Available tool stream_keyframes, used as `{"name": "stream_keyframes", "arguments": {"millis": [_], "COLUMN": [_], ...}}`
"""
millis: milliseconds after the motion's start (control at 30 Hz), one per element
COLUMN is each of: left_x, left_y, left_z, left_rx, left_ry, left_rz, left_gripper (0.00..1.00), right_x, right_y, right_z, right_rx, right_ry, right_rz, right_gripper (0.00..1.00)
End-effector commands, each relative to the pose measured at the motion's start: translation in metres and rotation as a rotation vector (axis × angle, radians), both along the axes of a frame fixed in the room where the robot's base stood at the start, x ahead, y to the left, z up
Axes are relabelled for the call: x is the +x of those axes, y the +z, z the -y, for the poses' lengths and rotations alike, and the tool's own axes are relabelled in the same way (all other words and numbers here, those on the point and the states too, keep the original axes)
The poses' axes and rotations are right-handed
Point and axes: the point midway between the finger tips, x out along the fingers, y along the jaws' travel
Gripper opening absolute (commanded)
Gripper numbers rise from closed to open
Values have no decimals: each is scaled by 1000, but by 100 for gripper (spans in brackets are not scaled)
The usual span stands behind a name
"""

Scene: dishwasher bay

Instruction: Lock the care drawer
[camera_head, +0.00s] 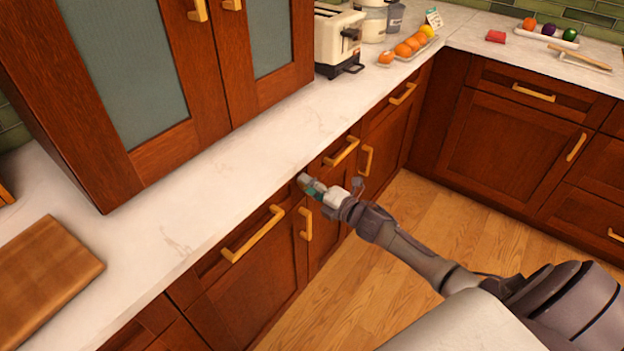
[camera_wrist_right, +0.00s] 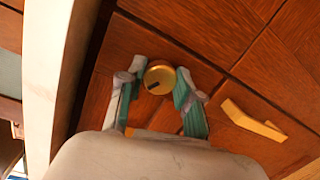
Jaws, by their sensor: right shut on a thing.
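A round brass lock knob (camera_wrist_right: 160,76) with a short dark mark at its lower left sits on the wooden drawer front (camera_wrist_right: 185,30) in the right wrist view. My right gripper (camera_wrist_right: 162,84) has its green-padded fingers on either side of the knob and is shut on it. In the head view my right gripper (camera_head: 314,188) reaches the cabinet front just under the counter edge, and it hides the knob there. The drawer's brass bar handle (camera_head: 342,152) is close by; a brass handle also shows in the wrist view (camera_wrist_right: 252,120). My left gripper is not in view.
The white counter (camera_head: 215,175) overhangs just above the gripper. Other brass handles (camera_head: 253,234) stick out along the fronts. A toaster (camera_head: 338,38), a tray of oranges (camera_head: 408,47) and a wooden board (camera_head: 45,275) stand on the counter. The wooden floor (camera_head: 400,235) is clear.

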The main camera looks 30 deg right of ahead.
Motion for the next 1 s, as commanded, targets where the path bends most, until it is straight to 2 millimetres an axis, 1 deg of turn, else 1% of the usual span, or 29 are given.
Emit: {"name": "stream_keyframes", "arguments": {"millis": [33, 200, 500, 800, 1000], "left_x": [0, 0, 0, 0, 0], "left_y": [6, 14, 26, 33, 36], "left_z": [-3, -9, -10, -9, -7], "left_rx": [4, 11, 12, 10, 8], "left_ry": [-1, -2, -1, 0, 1], "left_rz": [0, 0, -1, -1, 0], "left_gripper": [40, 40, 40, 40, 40], "right_x": [0, 0, 0, 0, 0], "right_y": [2, 2, 1, 0, -1], "right_z": [1, 2, 2, 2, 2], "right_rx": [40, 191, 453, 697, 819], "right_ry": [-2, -3, -4, -3, -2], "right_rz": [-20, -82, -191, -291, -342], "right_gripper": [0, 0, 0, 0, 0]}}
